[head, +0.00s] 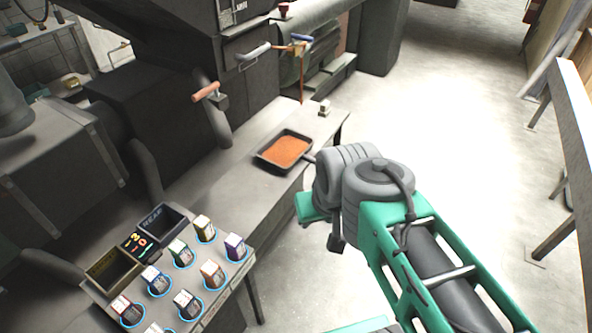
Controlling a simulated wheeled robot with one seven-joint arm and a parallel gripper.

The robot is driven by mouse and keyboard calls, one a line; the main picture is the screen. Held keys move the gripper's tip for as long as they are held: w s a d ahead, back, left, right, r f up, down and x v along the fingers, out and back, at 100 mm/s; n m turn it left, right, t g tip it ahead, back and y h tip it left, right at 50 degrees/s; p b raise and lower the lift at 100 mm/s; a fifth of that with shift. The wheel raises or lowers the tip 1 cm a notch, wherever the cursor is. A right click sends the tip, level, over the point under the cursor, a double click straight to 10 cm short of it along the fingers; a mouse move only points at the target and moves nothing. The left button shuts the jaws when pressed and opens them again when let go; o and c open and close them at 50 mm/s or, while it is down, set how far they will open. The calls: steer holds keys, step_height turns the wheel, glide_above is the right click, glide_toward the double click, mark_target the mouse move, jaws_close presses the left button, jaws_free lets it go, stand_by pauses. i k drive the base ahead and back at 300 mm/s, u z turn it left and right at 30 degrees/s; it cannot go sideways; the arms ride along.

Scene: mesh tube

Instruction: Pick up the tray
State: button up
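The tray (259,155) is a dark, shallow rectangular pan holding orange-brown granular material. It lies flat on the grey bench in the middle of the head view. A short handle (309,158) extends from its right side toward my arm. My arm reaches up from the lower right, and its grey joint stands just right of the handle in the picture. I cannot make out my gripper's fingers; the end of my arm is hidden behind its joints. Whether anything touches the handle cannot be seen.
A small grey block (324,107) stands on the bench (225,172) behind the tray. A dark machine (150,85) with levers rises along the left. A rack (215,305) at lower left holds several small boxes and two bins. The floor (450,140) at right is open.

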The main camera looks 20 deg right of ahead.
mark_target(282, 153)
steer(key=z, duration=0.5)
steer(key=i, duration=0.85)
steer(key=u, duration=0.5)
